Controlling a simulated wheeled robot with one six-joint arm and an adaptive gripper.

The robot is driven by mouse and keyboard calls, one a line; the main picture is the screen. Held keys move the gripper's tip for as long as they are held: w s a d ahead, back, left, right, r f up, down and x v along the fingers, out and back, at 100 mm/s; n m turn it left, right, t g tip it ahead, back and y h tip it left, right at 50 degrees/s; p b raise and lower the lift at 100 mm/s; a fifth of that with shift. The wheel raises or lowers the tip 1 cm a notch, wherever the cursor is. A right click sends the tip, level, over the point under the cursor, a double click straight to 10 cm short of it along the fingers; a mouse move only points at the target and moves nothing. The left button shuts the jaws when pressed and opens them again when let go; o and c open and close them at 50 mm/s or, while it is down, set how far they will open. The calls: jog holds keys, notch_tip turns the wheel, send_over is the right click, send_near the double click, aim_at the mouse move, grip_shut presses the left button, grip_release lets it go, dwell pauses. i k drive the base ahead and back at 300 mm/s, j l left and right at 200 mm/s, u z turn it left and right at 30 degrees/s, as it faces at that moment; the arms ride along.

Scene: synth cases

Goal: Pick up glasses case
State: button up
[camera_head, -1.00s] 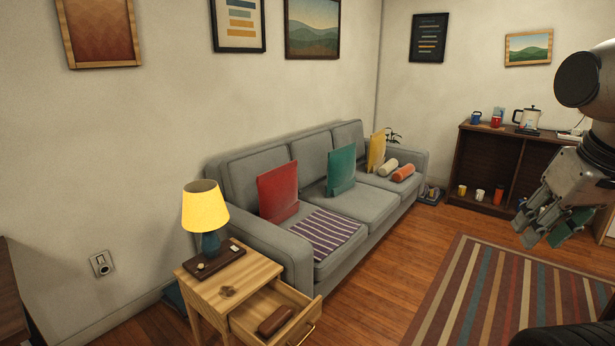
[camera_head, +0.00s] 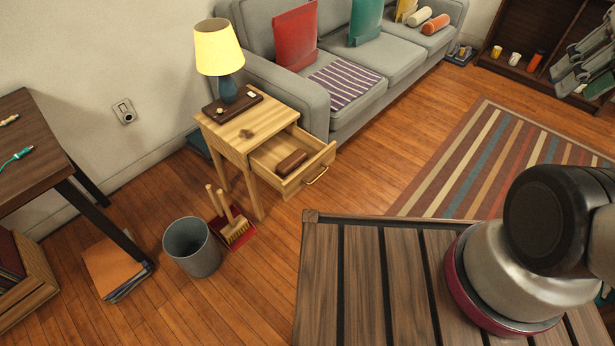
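A brown, rounded, elongated case (camera_head: 291,163), which looks like the glasses case, lies in the pulled-out drawer (camera_head: 318,166) of a light wooden side table (camera_head: 215,128). It lies near the middle of the drawer, with nothing over it. My gripper (camera_head: 584,82) is at the upper right edge of the picture, partly cut off. Its grey fingers look spread, with a greenish pad showing on one. It is far to the right of the drawer and touches nothing that I can see.
A lamp (camera_head: 219,55) stands on a dark tray on the side table. A grey bin (camera_head: 192,246) and a brush with a red dustpan (camera_head: 236,232) are on the floor in front. The sofa (camera_head: 390,62) is behind. Striped rug (camera_head: 450,170) and open floor lie right.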

aim_at(284, 167)
jog(key=i+j+u, duration=0.55)
jog(key=i, duration=0.3)
